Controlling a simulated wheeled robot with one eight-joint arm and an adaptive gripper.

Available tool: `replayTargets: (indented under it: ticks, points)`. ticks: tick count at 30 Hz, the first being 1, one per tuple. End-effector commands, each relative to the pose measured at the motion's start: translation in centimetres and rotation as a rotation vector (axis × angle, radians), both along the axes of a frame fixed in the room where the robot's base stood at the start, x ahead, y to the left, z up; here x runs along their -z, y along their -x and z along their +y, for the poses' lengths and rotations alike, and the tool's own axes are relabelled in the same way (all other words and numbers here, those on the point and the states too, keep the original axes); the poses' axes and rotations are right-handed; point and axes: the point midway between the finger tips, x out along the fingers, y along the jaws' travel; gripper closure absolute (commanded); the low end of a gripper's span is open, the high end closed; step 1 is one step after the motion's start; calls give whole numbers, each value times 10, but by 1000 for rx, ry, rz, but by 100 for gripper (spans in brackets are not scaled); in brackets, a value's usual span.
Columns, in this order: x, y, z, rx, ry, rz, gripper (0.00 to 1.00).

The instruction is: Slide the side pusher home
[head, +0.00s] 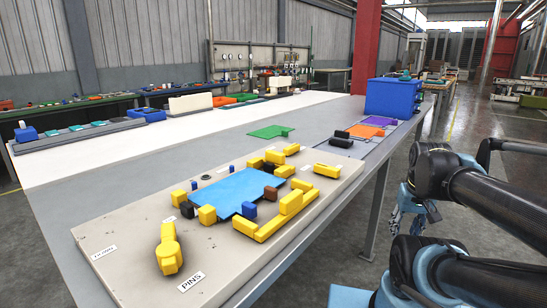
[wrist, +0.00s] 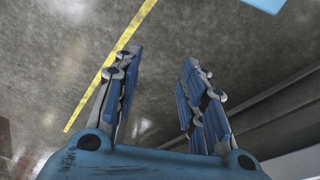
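A bright blue plate (head: 234,190) lies flat on a pale fixture board (head: 128,252), with yellow blocks around its edges. A long stepped yellow piece (head: 290,208) stands along the near right side, apart from the plate. A small brown block (head: 271,193) and a small blue block (head: 249,210) sit at the plate's right edge. No piece is labelled as the side pusher, so I cannot tell which one it is. My gripper (head: 395,222) hangs beside the table, away from the board. In the wrist view my gripper (wrist: 160,58) has its fingers apart, empty, over bare floor.
A yellow lever-shaped piece (head: 168,250) stands at the board's near end by a "PINS" label (head: 191,281). A green sheet (head: 270,131), an orange sheet (head: 366,131) and a blue box (head: 392,98) lie farther along the table. A yellow floor line (wrist: 105,70) crosses the wrist view.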

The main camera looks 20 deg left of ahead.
Motion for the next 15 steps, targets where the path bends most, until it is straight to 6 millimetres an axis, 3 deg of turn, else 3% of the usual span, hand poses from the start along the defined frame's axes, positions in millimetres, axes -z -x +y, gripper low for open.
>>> replayTargets:
  ticks: [8,15]
  points:
    - [-89,-49,50,-224,10,35,62]
    - [-161,-84,112,-425,25,68,62]
